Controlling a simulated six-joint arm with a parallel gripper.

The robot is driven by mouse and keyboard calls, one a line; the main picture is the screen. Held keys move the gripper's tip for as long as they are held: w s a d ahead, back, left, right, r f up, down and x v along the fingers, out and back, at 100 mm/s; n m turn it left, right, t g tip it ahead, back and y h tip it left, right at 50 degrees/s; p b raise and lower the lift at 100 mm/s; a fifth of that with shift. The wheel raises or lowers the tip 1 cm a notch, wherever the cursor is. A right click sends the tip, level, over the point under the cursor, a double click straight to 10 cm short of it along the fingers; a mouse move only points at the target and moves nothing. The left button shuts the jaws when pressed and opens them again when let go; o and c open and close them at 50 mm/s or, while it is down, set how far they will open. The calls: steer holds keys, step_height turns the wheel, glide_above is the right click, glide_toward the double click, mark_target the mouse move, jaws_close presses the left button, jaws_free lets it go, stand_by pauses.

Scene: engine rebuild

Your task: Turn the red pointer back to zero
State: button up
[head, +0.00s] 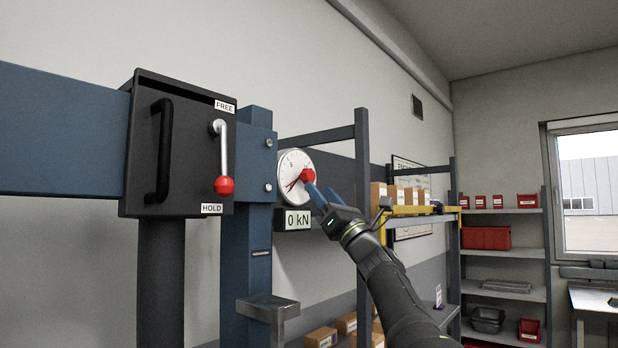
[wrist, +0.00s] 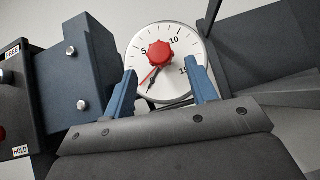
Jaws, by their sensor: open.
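A round white dial gauge (head: 288,170) with a red centre knob (head: 308,175) is mounted beside the blue post. In the head view a thin red pointer (head: 294,184) runs from the knob to the lower left. In the wrist view the dial (wrist: 190,45) shows the marks 5, 10 and 15, and a dark needle (wrist: 151,83) points down-left from the knob (wrist: 160,54). My gripper (head: 320,192) is open in front of the dial. In the wrist view its blue fingertips (wrist: 162,74) are on either side of the knob's line, apart from it.
A display (head: 297,220) under the dial reads 0 kN. A black box (head: 180,150) with a red-tipped lever (head: 222,160) marked FREE and HOLD is left of the blue post (head: 255,200). Shelves with cartons (head: 408,194) stand to the right.

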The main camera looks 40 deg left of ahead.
mark_target(311, 179)
steer(key=shift+x, duration=3.3)
